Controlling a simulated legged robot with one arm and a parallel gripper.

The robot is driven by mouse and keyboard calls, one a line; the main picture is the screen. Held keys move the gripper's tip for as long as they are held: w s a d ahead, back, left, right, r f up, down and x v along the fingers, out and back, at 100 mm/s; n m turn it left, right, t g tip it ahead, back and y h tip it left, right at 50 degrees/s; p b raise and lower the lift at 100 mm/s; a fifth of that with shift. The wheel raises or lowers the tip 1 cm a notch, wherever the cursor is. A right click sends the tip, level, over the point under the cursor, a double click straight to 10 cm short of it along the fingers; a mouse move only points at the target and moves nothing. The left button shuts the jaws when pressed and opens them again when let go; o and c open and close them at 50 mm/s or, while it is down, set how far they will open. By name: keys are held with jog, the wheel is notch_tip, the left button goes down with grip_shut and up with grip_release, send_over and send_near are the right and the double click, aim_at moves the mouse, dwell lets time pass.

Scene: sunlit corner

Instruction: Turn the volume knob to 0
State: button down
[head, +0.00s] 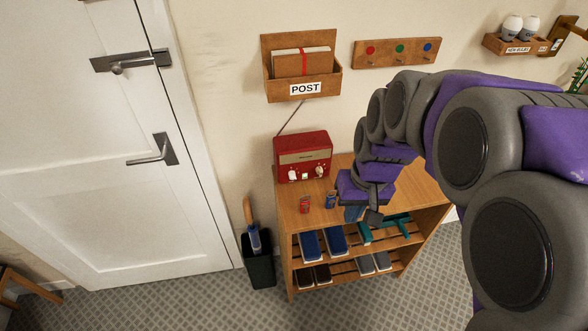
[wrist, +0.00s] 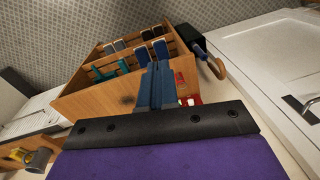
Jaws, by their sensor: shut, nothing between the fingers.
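The red radio (head: 302,156) stands at the back left of the wooden cabinet top against the wall. Two pale knobs, a left one (head: 293,175) and a right one (head: 319,171), sit low on its front. Their markings are too small to read, so I cannot tell which is volume or its setting. My gripper (head: 362,213) is shut and empty, in front and to the right of the radio, apart from it. In the wrist view the gripper's blue fingers (wrist: 156,82) are together and hide part of the cabinet; a bit of the radio (wrist: 194,101) shows beside them.
A post box (head: 303,88) and hook rail (head: 397,52) hang above. An umbrella stand (head: 258,262) is at left.

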jog(key=w+a+f+n+t, duration=0.1)
jog(key=w+a+f, duration=0.15)
jog(key=w, duration=0.55)
jog(key=w+a+f, duration=0.2)
jog(key=w+a, duration=0.2)
jog(key=w, duration=0.5)
jog(key=t+y, duration=0.1)
jog(key=t, duration=0.1)
send_near(291, 176)
jog(key=shift+n, duration=0.4)
jog(key=b+x, duration=0.1)
jog(key=x, duration=0.2)
jog(key=b+x, duration=0.1)
jog(key=x, duration=0.2)
jog(key=shift+w+d+f+b, duration=0.1)
jog(key=shift+d+b, duration=0.1)
jog(key=shift+b, duration=0.15)
jog(key=shift+a+f+y, duration=0.15)
jog(key=shift+f+y, duration=0.1)
jog(key=shift+y, duration=0.05)
jog(key=shift+p, duration=0.35)
